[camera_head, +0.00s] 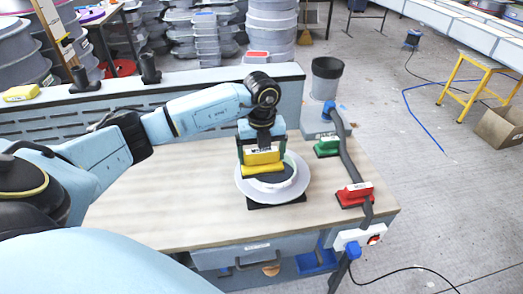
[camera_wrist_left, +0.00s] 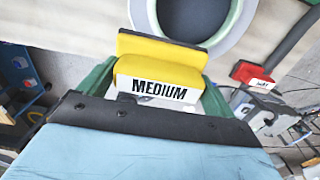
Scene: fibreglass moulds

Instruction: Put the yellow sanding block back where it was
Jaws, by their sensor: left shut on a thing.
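The yellow sanding block (camera_head: 263,170) is in my left gripper (camera_head: 262,153), above the white round mould (camera_head: 298,178) on the workbench. In the left wrist view the block (camera_wrist_left: 165,52) sits between the green fingers, its "MEDIUM" label facing the camera. The gripper is shut on it. Part of the mould (camera_wrist_left: 247,12) shows beyond the block; I cannot tell whether the block touches it. A green block (camera_head: 328,147) and a red block (camera_head: 356,193) stand at the right of the bench. My right gripper is not in view.
A grey hose (camera_head: 347,150) runs along the bench's right side, by the blocks. A raised back panel (camera_head: 190,92) carries another yellow object (camera_head: 20,92) at far left. The wooden bench top (camera_head: 160,205) is clear left of the mould.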

